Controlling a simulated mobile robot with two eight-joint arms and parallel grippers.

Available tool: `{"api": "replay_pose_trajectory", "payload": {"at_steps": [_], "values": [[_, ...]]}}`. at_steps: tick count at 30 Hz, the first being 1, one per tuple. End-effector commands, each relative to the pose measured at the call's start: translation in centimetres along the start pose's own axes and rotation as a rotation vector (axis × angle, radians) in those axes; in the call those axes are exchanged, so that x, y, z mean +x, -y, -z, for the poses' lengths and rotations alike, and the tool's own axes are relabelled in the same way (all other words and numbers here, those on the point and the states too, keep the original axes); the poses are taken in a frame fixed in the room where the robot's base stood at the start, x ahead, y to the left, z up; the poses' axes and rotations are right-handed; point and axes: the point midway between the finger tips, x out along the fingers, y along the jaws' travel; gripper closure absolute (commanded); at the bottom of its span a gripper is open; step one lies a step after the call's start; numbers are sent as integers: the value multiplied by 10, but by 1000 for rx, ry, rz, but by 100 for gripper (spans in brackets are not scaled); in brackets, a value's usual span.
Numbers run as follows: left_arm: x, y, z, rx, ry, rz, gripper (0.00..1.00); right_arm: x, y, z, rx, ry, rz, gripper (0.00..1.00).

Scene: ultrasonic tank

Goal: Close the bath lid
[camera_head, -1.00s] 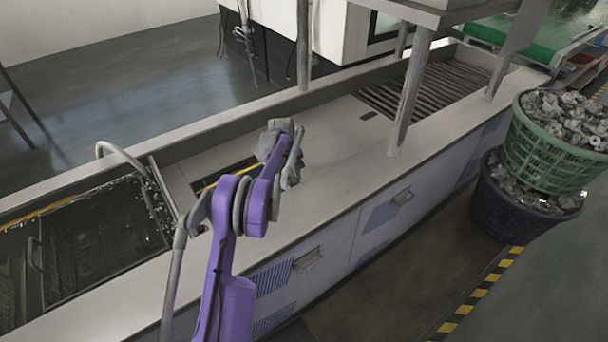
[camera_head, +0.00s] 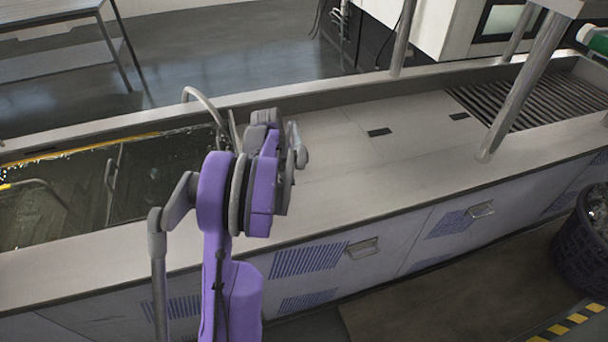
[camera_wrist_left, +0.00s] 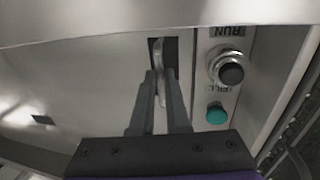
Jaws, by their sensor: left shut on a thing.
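In the head view the bath (camera_head: 85,185) is an open-topped tank with dark liquid at the left of the long steel counter. My left gripper (camera_head: 297,145) is just right of its end, low over the counter. In the left wrist view the gripper (camera_wrist_left: 162,85) is shut on a thin, curved metal handle (camera_wrist_left: 160,55). The handle stands at a dark slot in a pale steel surface. In the head view my arm hides the handle and part of the bath's right end. I cannot clearly tell the lid's outline. The right gripper is not in view.
A panel with a black RUN button (camera_wrist_left: 231,73) and a green button (camera_wrist_left: 216,113) is right of the handle. A curved pipe (camera_head: 205,102) rises behind the bath. Steel posts (camera_head: 525,85) stand on the counter, with a slatted grate (camera_head: 530,100) behind. A scrap basket (camera_head: 578,250) stands at right.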

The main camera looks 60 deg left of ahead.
Motion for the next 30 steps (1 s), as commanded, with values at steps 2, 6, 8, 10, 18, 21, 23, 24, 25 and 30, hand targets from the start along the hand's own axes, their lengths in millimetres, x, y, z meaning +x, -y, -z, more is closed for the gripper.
{"api": "replay_pose_trajectory", "payload": {"at_steps": [2,6,8,10,18,21,23,24,25,30], "values": [[-2,7,1,-1,-1,0,100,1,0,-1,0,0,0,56],[-3,12,1,-1,-1,1,100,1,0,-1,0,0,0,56],[-3,13,1,-1,-1,2,100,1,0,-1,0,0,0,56],[-3,13,1,-1,-1,2,100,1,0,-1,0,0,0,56],[-3,14,1,-2,-1,4,74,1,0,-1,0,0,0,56],[-3,13,1,-1,-1,3,56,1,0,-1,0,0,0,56],[-3,13,1,-1,-1,2,56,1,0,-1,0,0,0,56],[-3,12,1,-1,-1,2,56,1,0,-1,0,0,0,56],[-3,12,1,-1,-1,2,56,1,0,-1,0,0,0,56],[-4,12,1,0,-1,1,56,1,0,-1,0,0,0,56]]}}
